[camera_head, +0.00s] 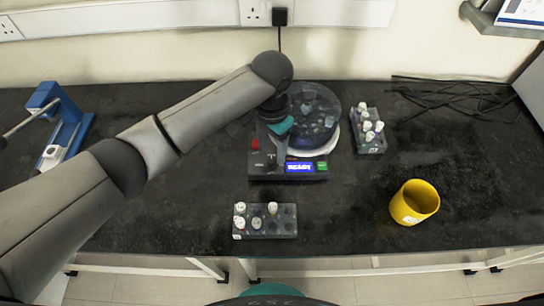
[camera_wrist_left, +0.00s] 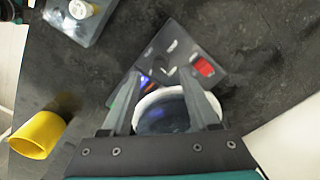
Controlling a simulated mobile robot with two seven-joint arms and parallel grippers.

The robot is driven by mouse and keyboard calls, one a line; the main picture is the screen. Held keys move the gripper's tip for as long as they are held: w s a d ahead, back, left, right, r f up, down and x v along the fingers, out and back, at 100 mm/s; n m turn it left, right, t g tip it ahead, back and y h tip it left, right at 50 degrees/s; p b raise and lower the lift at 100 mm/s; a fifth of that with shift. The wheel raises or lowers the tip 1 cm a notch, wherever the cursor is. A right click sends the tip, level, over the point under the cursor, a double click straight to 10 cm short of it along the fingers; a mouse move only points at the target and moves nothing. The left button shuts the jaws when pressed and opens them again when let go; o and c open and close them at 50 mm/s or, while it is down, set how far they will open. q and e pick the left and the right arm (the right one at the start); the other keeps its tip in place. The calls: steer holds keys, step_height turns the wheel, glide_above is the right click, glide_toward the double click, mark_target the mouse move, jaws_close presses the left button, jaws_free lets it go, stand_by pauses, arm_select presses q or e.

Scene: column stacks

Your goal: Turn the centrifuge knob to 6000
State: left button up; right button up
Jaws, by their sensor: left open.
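The centrifuge (camera_head: 318,105) stands at the back middle of the bench, with a round dark bowl, a white rim and a front panel. Its blue display (camera_head: 299,168) reads READY. A red button (camera_head: 255,143) is at the panel's left and a green one (camera_head: 321,166) at its right. My left gripper (camera_head: 282,152) points down over the panel. In the left wrist view the open, empty fingers (camera_wrist_left: 160,76) frame part of the panel (camera_wrist_left: 178,50) and the white rim (camera_wrist_left: 160,95). I cannot single out the knob or tell its setting. The right gripper is not in view.
A tube rack (camera_head: 284,222) with white-capped tubes stands in front, and another rack (camera_head: 368,130) stands right of the centrifuge. A blue device (camera_head: 60,120) is at the far left. Black cables (camera_head: 445,95) lie at the back right.

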mark_target(272, 159)
arm_select(q)
steer(key=shift+f+b, duration=0.35)
steer(key=shift+f, duration=1.4)
jaws_close()
